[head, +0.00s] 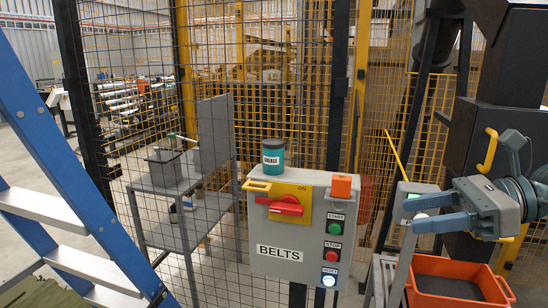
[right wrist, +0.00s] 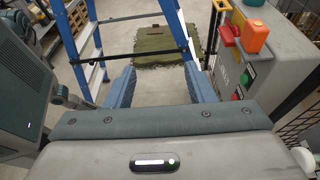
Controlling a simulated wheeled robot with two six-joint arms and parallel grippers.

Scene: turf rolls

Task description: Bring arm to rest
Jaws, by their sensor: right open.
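My right gripper (head: 411,214) is at the right of the head view, pointing left, with its two blue fingers apart and nothing between them. It hangs to the right of the grey control box (head: 290,245) marked BELTS, clear of its front. In the right wrist view the same gripper (right wrist: 160,70) shows its two blue fingers wide apart, with bare floor visible between them. My left gripper is in neither view.
A blue ladder (head: 75,180) stands at the left. A mesh fence (head: 130,110) runs behind the box, which carries a red switch (head: 287,206), a teal tin (head: 273,155) and an orange block (head: 342,187). An orange bin (head: 485,285) is below my gripper. Green turf (right wrist: 160,42) lies on the floor.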

